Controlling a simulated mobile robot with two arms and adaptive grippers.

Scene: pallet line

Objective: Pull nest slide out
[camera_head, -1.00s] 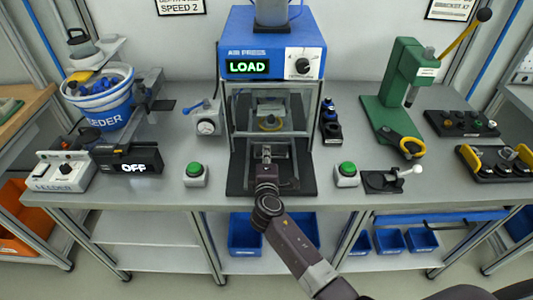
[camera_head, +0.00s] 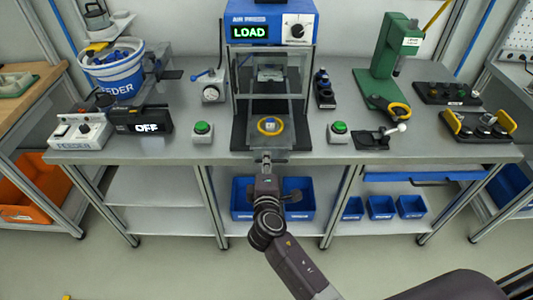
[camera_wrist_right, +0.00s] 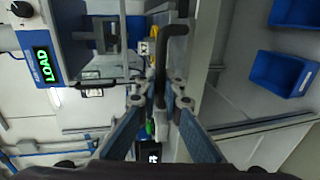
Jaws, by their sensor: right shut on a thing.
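The air press (camera_head: 272,25) stands at the middle of the bench with a lit LOAD display. The nest slide (camera_head: 285,143) is at the front of the press, and its yellow ring nest (camera_head: 270,125) shows in front of the press opening, with a small pale part in it. My right gripper (camera_head: 265,162) is at the bench's front edge, shut on the slide's handle. In the right wrist view the dark bent handle (camera_wrist_right: 171,55) runs down between the two fingers (camera_wrist_right: 167,100). The exact finger contact is partly hidden. My left gripper is out of view.
Green buttons stand left (camera_head: 203,130) and right (camera_head: 338,129) of the slide. A feeder bucket (camera_head: 113,72) is at the left, a green arbor press (camera_head: 392,60) at the right. Blue bins (camera_head: 298,195) sit on the shelf below.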

